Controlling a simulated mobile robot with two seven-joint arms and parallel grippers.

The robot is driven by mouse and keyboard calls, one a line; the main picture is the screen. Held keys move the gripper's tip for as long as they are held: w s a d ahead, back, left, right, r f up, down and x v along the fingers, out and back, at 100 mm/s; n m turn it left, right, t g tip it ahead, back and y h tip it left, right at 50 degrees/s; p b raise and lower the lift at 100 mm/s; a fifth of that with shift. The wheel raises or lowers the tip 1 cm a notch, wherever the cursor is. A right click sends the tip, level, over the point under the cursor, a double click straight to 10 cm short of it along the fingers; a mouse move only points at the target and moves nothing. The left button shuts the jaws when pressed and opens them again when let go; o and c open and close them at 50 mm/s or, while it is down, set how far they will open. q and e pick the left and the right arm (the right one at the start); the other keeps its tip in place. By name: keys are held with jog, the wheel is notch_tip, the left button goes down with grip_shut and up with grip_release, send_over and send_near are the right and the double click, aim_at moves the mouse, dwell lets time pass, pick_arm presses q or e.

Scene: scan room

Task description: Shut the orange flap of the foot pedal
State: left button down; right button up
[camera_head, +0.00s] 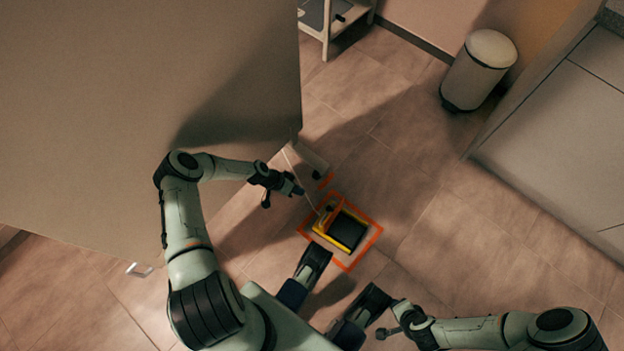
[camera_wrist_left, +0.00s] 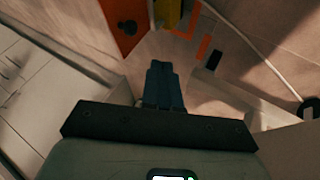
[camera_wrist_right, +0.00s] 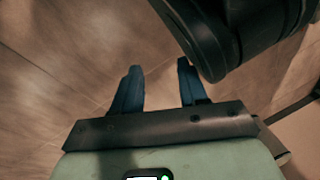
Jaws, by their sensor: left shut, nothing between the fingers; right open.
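The foot pedal (camera_head: 341,229) stands on the floor, with a yellow body and a dark tread. Its orange flap (camera_head: 331,211) stands raised at the pedal's upper-left side, clear of the dark tread. In the left wrist view the flap (camera_wrist_left: 121,24) shows a broad orange face with a dark round spot, beside the yellow body (camera_wrist_left: 167,13). My left gripper (camera_head: 298,190) is shut and empty, just up and left of the flap, apart from it in the head view. My right gripper (camera_wrist_right: 157,82) is open and empty, away from the pedal.
Orange tape (camera_head: 372,243) frames the pedal on the floor. A pale cable (camera_head: 303,187) runs from the pedal past my left gripper. A large beige panel (camera_head: 150,80) fills the upper left. A bin (camera_head: 478,70) stands upper right. Floor right of the pedal is clear.

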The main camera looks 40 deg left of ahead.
pick_arm(q)
jog(key=w+d+f+b, duration=0.3)
jog(key=d+f, duration=0.4)
jog(key=d, duration=0.1)
jog(key=shift+d, duration=0.25)
pick_arm(e)
jog(key=s+f+g, duration=0.2)
jog(key=s+f, duration=0.2)
jog(key=s, duration=0.2)
jog(key=shift+s+d+f+g, duration=0.2)
jog(key=shift+s+d+g, duration=0.15)
jog(key=shift+d, duration=0.1)
pick_arm(q)
jog(key=shift+w, duration=0.1)
pick_arm(e)
jog(key=shift+w, duration=0.1)
